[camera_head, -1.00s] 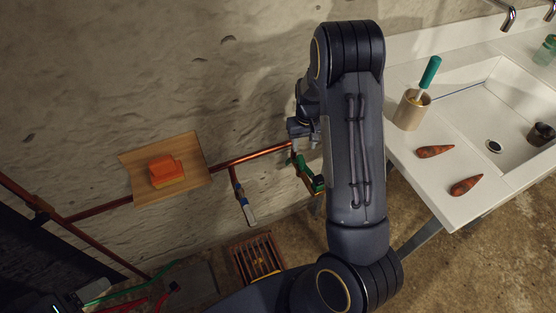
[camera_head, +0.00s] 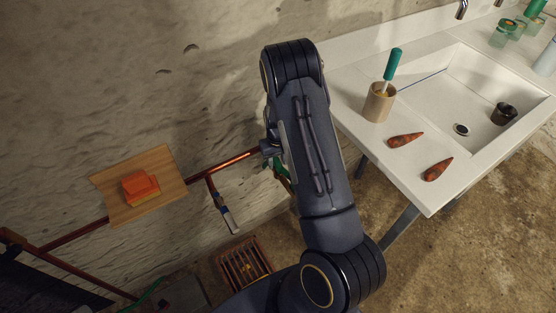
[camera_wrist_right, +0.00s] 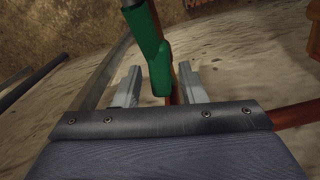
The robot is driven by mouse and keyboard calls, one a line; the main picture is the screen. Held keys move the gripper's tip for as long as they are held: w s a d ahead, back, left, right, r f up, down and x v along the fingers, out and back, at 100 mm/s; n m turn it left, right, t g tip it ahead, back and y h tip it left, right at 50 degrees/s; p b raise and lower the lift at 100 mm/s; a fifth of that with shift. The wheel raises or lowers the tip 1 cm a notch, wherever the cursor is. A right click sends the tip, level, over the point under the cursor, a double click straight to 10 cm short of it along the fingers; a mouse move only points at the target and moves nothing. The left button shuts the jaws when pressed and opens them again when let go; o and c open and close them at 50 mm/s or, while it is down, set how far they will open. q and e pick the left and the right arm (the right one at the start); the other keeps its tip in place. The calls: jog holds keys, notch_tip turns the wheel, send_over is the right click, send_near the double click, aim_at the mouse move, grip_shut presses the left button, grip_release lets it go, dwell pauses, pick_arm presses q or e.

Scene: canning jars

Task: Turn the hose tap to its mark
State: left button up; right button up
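A tap with a green handle (camera_head: 281,168) sits at the right end of a copper pipe (camera_head: 225,163) on the stone wall. My right arm hides most of it in the head view. In the right wrist view the green handle (camera_wrist_right: 158,62) stands between the two fingers of my right gripper (camera_wrist_right: 160,70). The fingers are apart, with a gap visible on each side of the handle. I cannot make out a mark. My left gripper is not in view.
A wooden board (camera_head: 112,205) with an orange sponge-like block (camera_head: 141,187) is at the left. A rusty floor grate (camera_head: 243,262) lies below the taps. A white sink counter (camera_head: 345,90) with a brush pot (camera_head: 379,102) and two carrot-like pieces stands at the right.

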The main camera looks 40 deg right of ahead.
grip_shut()
jog(key=shift+m, duration=0.5)
jog(key=m+b, duration=0.1)
jog(key=m, duration=0.5)
jog(key=shift+m, duration=0.3)
jog(key=m, duration=0.3)
jog(key=shift+m, duration=2.5)
